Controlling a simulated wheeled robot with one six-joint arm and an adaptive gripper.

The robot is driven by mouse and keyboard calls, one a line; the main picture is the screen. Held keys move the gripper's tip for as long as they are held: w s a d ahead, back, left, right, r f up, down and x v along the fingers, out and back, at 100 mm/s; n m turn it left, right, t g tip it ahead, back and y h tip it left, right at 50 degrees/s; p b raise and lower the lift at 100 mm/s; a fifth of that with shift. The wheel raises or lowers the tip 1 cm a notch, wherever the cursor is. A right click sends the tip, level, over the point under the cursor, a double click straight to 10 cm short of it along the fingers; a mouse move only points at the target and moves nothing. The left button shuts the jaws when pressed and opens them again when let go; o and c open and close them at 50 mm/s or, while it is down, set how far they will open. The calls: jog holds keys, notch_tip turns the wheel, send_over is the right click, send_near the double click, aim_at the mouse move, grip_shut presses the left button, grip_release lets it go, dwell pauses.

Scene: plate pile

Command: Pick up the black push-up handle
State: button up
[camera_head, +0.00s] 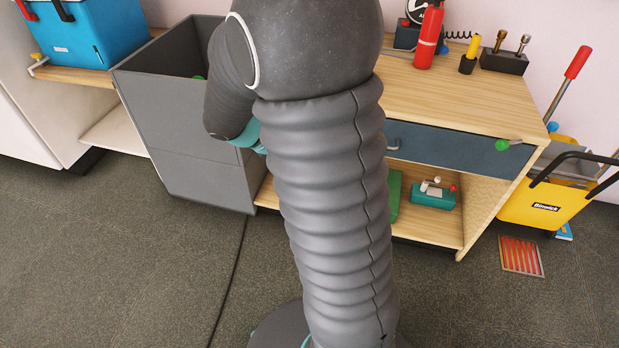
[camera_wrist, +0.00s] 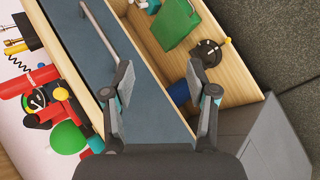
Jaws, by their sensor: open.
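My gripper (camera_wrist: 159,73) is open and empty in the wrist view, its two fingers apart over the blue-grey drawer front and the open shelf below it. A dark, rounded object (camera_wrist: 208,52) with a yellow-tipped part lies in the open shelf, beyond the right finger. I cannot tell whether it is the black push-up handle. No object can be clearly identified as that handle in either view. In the head view my arm hides the middle of the scene, and my gripper is not visible there.
The wooden cabinet (camera_head: 450,92) has a drawer (camera_head: 455,151) above an open shelf. A green box (camera_wrist: 176,24) and a blue object (camera_wrist: 179,93) are in the shelf. A grey bin (camera_head: 205,178) stands left, a yellow bucket (camera_head: 535,208) right. The front floor is clear.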

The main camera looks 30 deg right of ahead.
jog(key=w+d+f+n+t+h+b, duration=0.25)
jog(key=w+f, duration=0.25)
jog(key=f, duration=0.7)
jog(key=w+d+f+n+t+h+b, duration=0.1)
jog(key=w+d+f+h, duration=0.2)
jog(key=f, duration=0.9)
jog(key=w+d+f+n+t+h+b, duration=0.1)
jog(key=w+d+f+n+t, duration=0.15)
jog(key=w+f, duration=0.65)
jog(key=shift+m, duration=0.3)
jog(key=d+f, duration=0.1)
jog(key=d, duration=0.3)
jog(key=d+f, duration=0.2)
jog(key=d, duration=0.2)
jog(key=d+f, duration=0.2)
jog(key=d, duration=0.2)
jog(key=shift+s+d, duration=0.25)
grip_shut()
